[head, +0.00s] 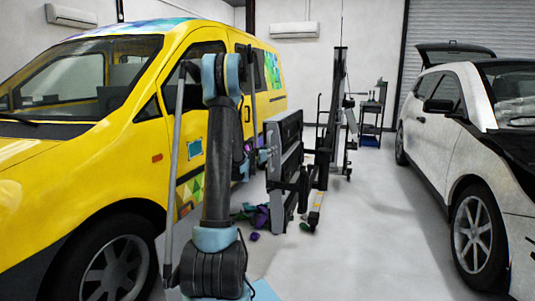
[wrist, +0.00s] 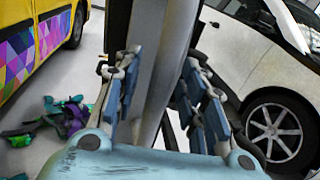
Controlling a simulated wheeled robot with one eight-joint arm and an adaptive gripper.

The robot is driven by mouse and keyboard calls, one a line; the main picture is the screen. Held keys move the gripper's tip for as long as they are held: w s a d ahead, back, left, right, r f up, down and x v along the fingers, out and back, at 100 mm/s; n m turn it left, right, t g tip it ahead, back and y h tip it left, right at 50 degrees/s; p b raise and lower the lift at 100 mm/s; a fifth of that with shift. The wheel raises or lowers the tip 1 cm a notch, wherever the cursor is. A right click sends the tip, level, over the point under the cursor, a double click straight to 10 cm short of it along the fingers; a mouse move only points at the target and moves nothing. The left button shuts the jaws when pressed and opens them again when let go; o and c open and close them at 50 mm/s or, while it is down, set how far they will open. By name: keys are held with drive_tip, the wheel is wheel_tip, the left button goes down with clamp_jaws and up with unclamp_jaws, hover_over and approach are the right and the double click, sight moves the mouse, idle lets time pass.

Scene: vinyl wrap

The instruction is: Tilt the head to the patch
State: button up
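The lamp head (head: 285,167), a tall grey panel, hangs on a dark wheeled stand (head: 320,165) beside the yellow van. It looks upright or nearly so. The patch looks to be the small blue rectangle (head: 195,149) on the van's front door, left of the head. In the head view my gripper is mostly hidden behind my arm near the panel's left side. In the wrist view my gripper (wrist: 160,62) has its blue-padded fingers on either side of a grey upright part of the head (wrist: 166,75). Both fingertips appear to touch it.
The yellow van (head: 90,130) fills the left side. A white car (head: 447,110) stands at the right. Purple and green scraps (head: 258,214) lie on the floor by the stand, also in the wrist view (wrist: 62,118). The floor between stand and car is clear.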

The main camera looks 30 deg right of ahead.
clamp_jaws()
drive_tip(key=shift+s+d+m, duration=0.5)
drive_tip(key=shift+s+d, duration=0.1)
drive_tip(key=shift+s, duration=0.1)
unclamp_jaws()
drive_tip(key=shift+a, duration=0.1)
drive_tip(key=v, duration=1.2)
drive_tip(key=shift+r, duration=0.1)
